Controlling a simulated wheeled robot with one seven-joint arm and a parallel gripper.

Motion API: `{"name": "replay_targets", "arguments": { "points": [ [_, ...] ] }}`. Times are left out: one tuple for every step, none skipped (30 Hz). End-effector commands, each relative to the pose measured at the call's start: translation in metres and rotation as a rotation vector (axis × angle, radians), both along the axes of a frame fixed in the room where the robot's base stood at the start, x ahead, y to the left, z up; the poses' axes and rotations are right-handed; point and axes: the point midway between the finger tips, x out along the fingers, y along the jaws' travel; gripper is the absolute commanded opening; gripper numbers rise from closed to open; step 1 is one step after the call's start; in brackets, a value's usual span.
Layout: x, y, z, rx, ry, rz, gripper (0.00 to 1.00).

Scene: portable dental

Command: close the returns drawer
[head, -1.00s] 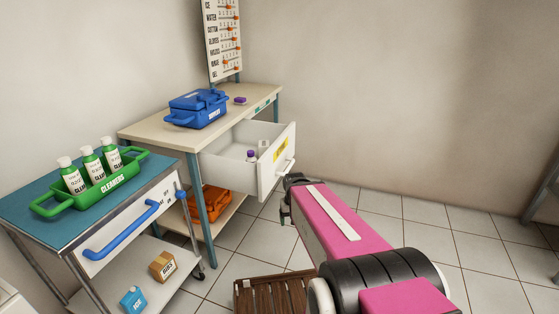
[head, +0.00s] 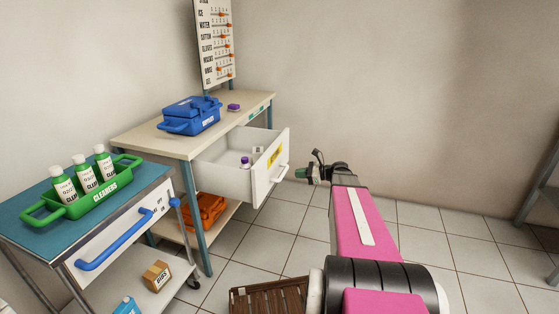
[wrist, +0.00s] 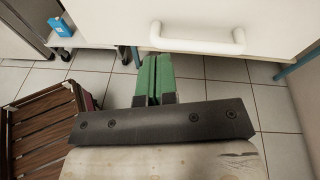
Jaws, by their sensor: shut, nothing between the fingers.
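The returns drawer (head: 266,168) stands pulled out of the cream-topped table, with a white front, a yellow label and a white bar handle (head: 282,173). Inside it lie a purple-capped bottle (head: 245,162) and a small pale item (head: 258,150). My gripper (head: 300,173) is in front of the drawer, just right of the handle, with its green fingers shut and empty. In the wrist view the fingers (wrist: 154,60) point at the drawer front (wrist: 190,15), and the handle (wrist: 197,40) lies just ahead and right of them. I cannot tell whether they touch it.
A blue case (head: 190,115) and a small purple item (head: 233,107) sit on the table (head: 150,137). A cart with a green bottle carrier (head: 85,198) stands at left. A brown slatted crate (head: 268,298) is on the floor. Floor right of the drawer is clear.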

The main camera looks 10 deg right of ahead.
Motion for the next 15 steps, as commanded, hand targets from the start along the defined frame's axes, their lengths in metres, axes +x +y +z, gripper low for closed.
{"name": "replay_targets", "arguments": {
  "points": [
    [0.011,-0.017,0.008,0.077,0.02,-0.035,0.0],
    [0.014,-0.024,0.013,0.119,0.031,-0.052,0.0],
    [0.018,-0.031,0.018,0.166,0.044,-0.069,0.0],
    [0.02,-0.036,0.022,0.195,0.051,-0.079,0.0],
    [0.021,-0.04,0.025,0.22,0.056,-0.086,0.0],
    [0.023,-0.044,0.028,0.244,0.063,-0.094,0.0],
    [0.024,-0.046,0.03,0.258,0.065,-0.099,0.0],
    [0.024,-0.047,0.031,0.267,0.068,-0.101,0.0],
    [0.025,-0.047,0.032,0.274,0.07,-0.103,0.0],
    [0.026,-0.045,0.032,0.277,0.071,-0.103,0.0],
    [0.027,-0.043,0.032,0.277,0.071,-0.103,0.0],
    [0.029,-0.039,0.032,0.277,0.072,-0.101,0.0],
    [0.031,-0.036,0.032,0.277,0.071,-0.101,0.0],
    [0.033,-0.032,0.032,0.277,0.071,-0.101,0.0],
    [0.036,-0.027,0.032,0.276,0.07,-0.101,0.0]
  ]
}}
